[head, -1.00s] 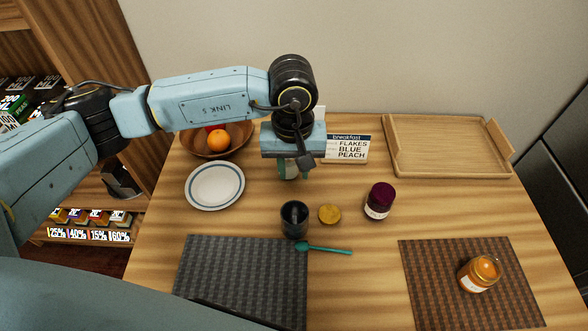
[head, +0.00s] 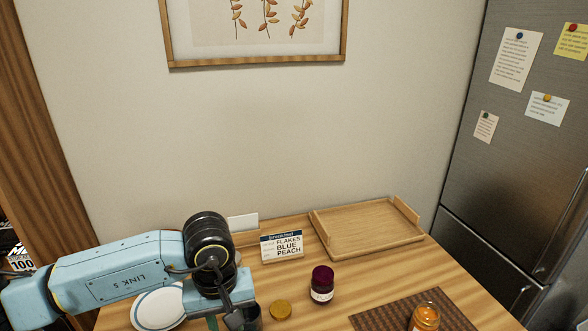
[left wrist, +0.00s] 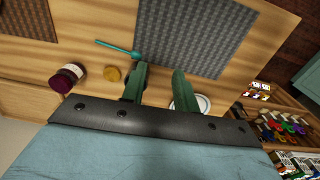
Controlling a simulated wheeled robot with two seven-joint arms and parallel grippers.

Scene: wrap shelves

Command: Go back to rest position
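My left arm comes in low from the left in the head view. Its gripper (head: 212,322) hangs over the table between the white plate (head: 150,312) and a dark cup (head: 253,322), at the bottom edge. In the left wrist view the two green fingers of the left gripper (left wrist: 160,78) stand apart with nothing held between them. My right gripper is in neither view.
A teal spoon (left wrist: 115,47) lies beside a grey mat (left wrist: 190,40). A fridge (head: 520,150) stands right.

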